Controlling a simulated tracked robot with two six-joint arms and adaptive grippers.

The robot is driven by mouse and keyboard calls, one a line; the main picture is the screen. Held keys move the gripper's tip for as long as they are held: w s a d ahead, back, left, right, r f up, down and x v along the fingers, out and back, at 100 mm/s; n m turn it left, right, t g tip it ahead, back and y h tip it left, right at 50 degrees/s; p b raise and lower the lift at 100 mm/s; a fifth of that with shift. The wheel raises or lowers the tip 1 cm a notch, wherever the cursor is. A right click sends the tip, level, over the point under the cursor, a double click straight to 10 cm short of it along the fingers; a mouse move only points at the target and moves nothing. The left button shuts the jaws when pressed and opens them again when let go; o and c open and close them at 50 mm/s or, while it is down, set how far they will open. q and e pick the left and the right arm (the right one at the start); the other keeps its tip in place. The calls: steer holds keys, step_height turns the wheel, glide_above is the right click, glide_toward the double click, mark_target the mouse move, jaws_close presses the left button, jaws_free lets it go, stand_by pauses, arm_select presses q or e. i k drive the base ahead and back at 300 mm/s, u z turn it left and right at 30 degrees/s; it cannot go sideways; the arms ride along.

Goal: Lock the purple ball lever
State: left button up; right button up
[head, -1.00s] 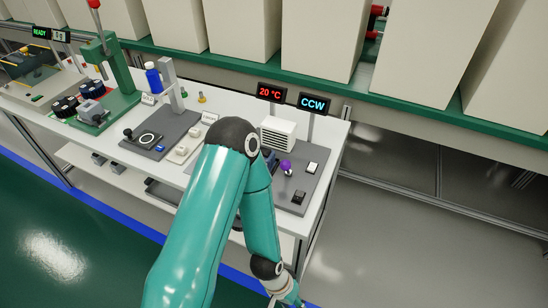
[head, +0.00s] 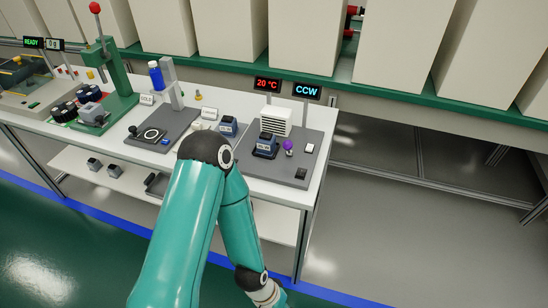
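The purple ball lever (head: 288,147) stands on a grey plate (head: 270,172) at the right end of the white bench. The purple ball sits at its top. A teal arm of mine rises from the bottom and bends down again in front of the bench. Its wrist is at the bottom edge of the head view, well below and apart from the lever. Neither of my grippers is in view.
Beside the lever are a dark blue box (head: 265,145), a white vented block (head: 274,121) and a white switch (head: 310,148). Displays reading "20 °C" (head: 267,84) and "CCW" (head: 307,91) stand behind. Another plate (head: 166,138) with devices lies to the left. Open floor is on the right.

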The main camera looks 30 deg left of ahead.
mark_target(287, 145)
steer(key=u, duration=0.6)
steer(key=i, duration=0.9)
steer(key=u, duration=0.55)
steer(key=k, duration=1.15)
steer(key=z, duration=0.15)
